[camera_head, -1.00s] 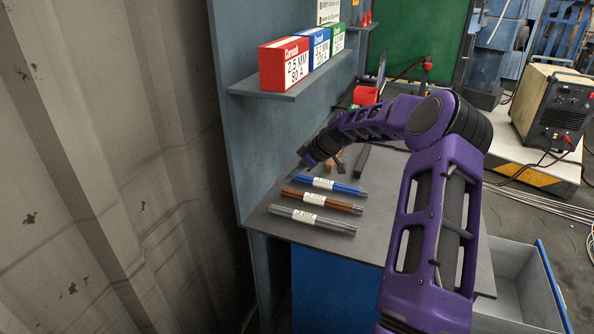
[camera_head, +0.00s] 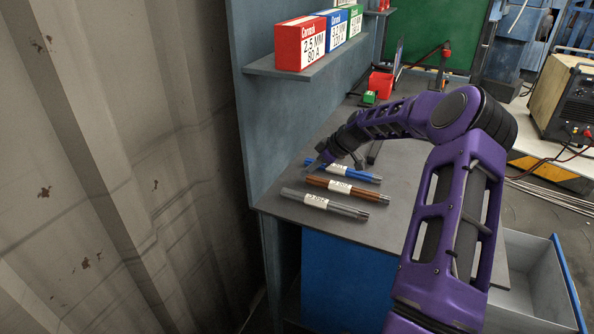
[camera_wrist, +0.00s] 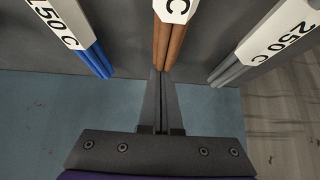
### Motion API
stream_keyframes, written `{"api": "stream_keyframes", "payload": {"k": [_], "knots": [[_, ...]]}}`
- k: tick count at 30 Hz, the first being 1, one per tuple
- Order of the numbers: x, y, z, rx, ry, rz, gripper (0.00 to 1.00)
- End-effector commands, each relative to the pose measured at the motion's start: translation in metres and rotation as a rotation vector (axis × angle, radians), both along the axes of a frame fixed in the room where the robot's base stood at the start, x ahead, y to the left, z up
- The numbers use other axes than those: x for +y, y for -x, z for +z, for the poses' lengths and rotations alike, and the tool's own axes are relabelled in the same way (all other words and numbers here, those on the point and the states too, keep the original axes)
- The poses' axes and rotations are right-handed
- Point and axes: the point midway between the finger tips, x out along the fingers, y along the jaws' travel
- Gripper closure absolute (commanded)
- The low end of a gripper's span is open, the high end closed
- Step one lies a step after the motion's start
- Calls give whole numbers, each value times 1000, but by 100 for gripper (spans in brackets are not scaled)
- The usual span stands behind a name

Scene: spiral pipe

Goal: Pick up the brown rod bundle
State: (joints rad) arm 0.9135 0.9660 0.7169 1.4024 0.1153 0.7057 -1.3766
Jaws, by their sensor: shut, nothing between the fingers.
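The brown rod bundle (camera_head: 362,193) lies on the grey bench between the blue and grey bundles, with a white label around its middle. In the wrist view its brown rod ends (camera_wrist: 168,42) point toward my fingers, and the label shows at the top edge. My gripper (camera_wrist: 160,75) is shut and empty, its tips in line with those rod ends. I cannot tell whether the tips touch the rods or hang above them. In the head view my gripper (camera_head: 314,166) is small and dark, near the left ends of the blue and brown bundles.
The blue bundle (camera_head: 364,176) lies behind the brown one, and the grey bundle (camera_head: 347,211) in front. A shelf (camera_head: 290,72) with boxes hangs on the wall panel to the left. A red container (camera_head: 381,84) stands farther back. The bench (camera_head: 405,160) is clear to the right.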

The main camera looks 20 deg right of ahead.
Motion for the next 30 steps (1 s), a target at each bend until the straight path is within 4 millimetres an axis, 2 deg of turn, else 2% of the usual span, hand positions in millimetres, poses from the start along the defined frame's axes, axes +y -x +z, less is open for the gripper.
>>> {"api": "stream_keyframes", "payload": {"k": [1, 3, 30], "knots": [[-14, 12, -4, 0, 2, -6, 100], [-29, 27, -5, 2, 1, -7, 100], [-217, 219, -1, 2, 1, -6, 100]]}}
